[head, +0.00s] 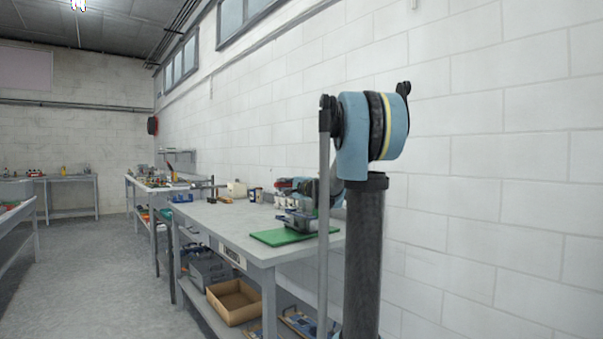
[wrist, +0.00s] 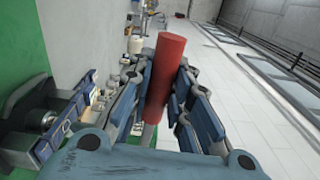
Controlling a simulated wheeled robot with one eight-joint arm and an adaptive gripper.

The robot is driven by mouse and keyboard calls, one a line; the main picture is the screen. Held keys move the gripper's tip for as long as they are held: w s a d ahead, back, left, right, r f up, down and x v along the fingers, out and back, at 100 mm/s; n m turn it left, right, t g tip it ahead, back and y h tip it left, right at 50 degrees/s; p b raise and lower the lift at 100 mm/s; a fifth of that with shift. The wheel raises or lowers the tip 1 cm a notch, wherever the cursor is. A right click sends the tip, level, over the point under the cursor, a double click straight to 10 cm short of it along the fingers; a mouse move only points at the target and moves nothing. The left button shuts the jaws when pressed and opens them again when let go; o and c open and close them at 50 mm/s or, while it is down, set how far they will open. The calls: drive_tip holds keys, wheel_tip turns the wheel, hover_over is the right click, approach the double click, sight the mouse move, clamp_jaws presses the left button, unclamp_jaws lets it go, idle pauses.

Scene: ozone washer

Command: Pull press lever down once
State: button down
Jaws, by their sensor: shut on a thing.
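The red cylindrical grip of the press lever (wrist: 168,62) stands between the finger pads in the wrist view. My gripper (wrist: 163,92) is shut on it, with one pad on each side. A thin metal rod shows below the grip, and its lower end is hidden by my gripper. The press (head: 297,221) sits on a green mat (head: 272,238) on the near workbench in the head view. Its upper part is partly hidden by my arm and gripper, so the lever's angle is unclear there. The green mat also shows at the left of the wrist view (wrist: 20,45).
The grey workbench (head: 222,218) stands along a white block wall. A cream container (head: 237,190) and small items stand at its back. A cardboard box (head: 234,301) and grey bins (head: 210,270) rest on the lower shelf. The floor to the left is clear.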

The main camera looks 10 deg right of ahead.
drive_tip(key=shift+f+n, duration=0.8)
drive_tip(key=shift+f, duration=0.55)
drive_tip(key=shift+f+n, duration=0.3)
drive_tip(key=shift+f, duration=0.1)
drive_tip(key=shift+r+m, duration=1.1)
drive_tip(key=shift+r, duration=0.7)
